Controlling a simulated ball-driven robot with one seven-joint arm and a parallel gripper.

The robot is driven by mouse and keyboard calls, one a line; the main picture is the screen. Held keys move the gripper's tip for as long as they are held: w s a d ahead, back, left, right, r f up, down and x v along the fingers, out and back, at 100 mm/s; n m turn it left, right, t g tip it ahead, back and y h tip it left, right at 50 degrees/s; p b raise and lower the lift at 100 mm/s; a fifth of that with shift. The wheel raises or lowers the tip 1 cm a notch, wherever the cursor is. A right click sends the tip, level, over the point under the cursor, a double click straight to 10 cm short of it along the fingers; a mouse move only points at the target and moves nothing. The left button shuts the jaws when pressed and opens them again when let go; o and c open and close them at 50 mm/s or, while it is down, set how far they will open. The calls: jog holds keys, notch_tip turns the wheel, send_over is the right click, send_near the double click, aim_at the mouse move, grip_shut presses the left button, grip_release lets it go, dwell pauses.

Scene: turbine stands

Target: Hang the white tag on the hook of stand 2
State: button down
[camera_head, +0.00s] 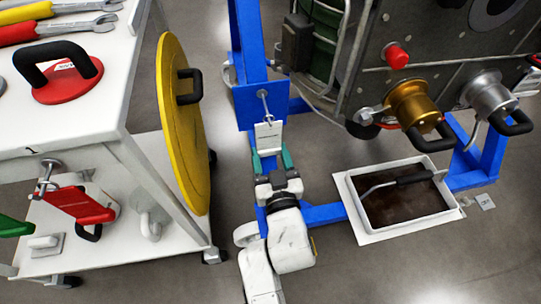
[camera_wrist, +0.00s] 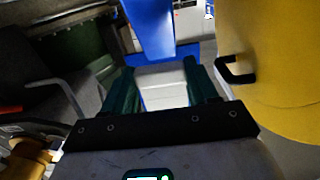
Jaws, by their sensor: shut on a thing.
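The white tag (camera_head: 268,137) is upright between the green fingers of my gripper (camera_head: 270,160), which is shut on its lower part. It also shows in the wrist view (camera_wrist: 162,86) between both fingers (camera_wrist: 163,92). A small metal hook (camera_head: 264,101) sticks out from the blue stand (camera_head: 247,55) just above the tag. The tag's top is at or very near the hook's lower end; I cannot tell whether its loop is on the hook. No number on the stand is readable.
A white cart (camera_head: 118,160) with a yellow disc (camera_head: 172,120) stands on the left. A dark machine panel with a gold knob (camera_head: 412,105) and a red button (camera_head: 396,56) is on the right. A white tray (camera_head: 346,190) lies on the floor below it.

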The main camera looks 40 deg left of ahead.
jog(key=shift+c, duration=0.3)
grip_release()
dwell(0.3)
jog(key=p+v, duration=0.3)
jog(key=v, duration=0.4)
jog(key=shift+p, duration=0.3)
dwell(0.6)
